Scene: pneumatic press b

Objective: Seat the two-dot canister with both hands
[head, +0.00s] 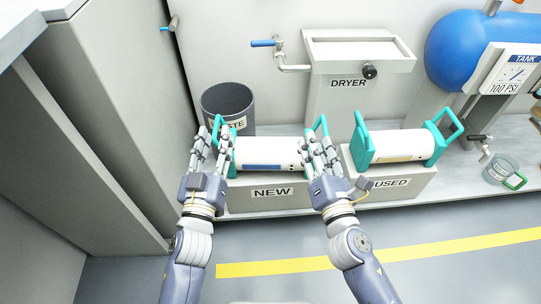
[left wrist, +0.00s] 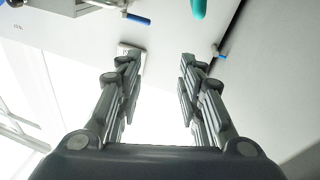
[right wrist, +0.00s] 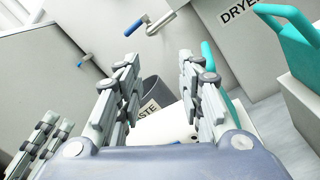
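A white canister (head: 268,150) with teal end handles and a blue label lies on its side in the NEW holder (head: 237,203). A dark mark shows near its right end; I cannot count dots. Part of its white body shows in the right wrist view (right wrist: 172,138). My left gripper (head: 213,132) is at its left end, fingers apart, overlapping the left handle. My right gripper (head: 319,135) is at its right end, fingers apart, partly hiding the right handle. Both grippers look open and empty; contact with the canister is unclear. The dryer (head: 345,97) stands behind.
A second white canister (head: 405,143) with teal handles and a tan label lies in the USED holder (head: 425,181) to the right. A grey waste bin (head: 226,98) stands behind left. A blue tank (head: 465,45) and a clear cup (head: 497,169) are at right. A grey cabinet (head: 110,120) flanks the left.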

